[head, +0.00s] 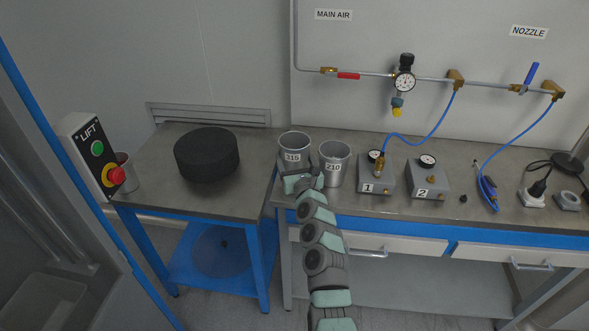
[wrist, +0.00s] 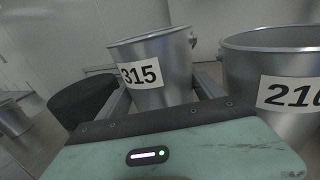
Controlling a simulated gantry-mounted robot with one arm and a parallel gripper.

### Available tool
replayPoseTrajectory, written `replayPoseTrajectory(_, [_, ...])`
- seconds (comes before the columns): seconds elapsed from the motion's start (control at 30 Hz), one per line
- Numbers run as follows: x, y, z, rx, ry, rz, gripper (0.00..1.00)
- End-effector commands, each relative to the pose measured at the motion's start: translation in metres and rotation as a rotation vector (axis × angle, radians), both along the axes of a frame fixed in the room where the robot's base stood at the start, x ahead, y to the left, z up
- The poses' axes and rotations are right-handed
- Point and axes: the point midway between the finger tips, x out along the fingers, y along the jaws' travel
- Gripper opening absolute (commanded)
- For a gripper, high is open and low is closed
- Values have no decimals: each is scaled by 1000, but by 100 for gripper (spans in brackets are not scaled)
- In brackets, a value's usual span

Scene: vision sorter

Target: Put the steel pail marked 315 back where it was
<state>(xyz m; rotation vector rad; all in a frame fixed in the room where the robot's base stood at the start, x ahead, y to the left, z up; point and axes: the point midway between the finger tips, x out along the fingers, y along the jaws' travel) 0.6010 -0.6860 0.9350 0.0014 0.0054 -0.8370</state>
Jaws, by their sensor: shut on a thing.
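The steel pail marked 315 (head: 293,142) is upright at the left end of the long bench, left of the pail marked 210 (head: 334,154). My gripper (head: 302,180) is shut on the 315 pail, reaching it from the front. In the wrist view the 315 pail (wrist: 160,76) stands between my two fingers with its label facing me, and the 210 pail (wrist: 280,85) is close on the right. The lower part of the 315 pail is hidden by my gripper, so I cannot tell whether it touches the bench.
A black round block (head: 207,155) sits on the lower left table (head: 165,185). Another steel pail (head: 126,170) stands there, partly behind the LIFT box (head: 92,150). Gauge boxes 1 (head: 375,178) and 2 (head: 428,180) stand right of the pails. Bench space before the 210 pail is clear.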

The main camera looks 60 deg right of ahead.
Motion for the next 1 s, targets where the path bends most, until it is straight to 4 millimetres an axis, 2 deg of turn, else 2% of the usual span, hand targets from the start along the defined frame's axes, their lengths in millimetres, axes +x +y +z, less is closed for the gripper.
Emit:
replayPoseTrajectory(0.03, [0,0,-15,0,0,0,4])
replayPoseTrajectory(0.1, [0,0,-20,0,-1,0,4])
replayPoseTrajectory(0.37, [0,0,-17,-1,-1,0,4])
replayPoseTrajectory(0.5, [0,0,-21,-1,-1,-1,4])
replayPoseTrajectory(0.53, [0,0,-20,-1,0,0,79])
replayPoseTrajectory(0.63, [0,0,-20,-1,0,0,86])
replayPoseTrajectory(1.0, [-3,3,-16,1,0,0,86])
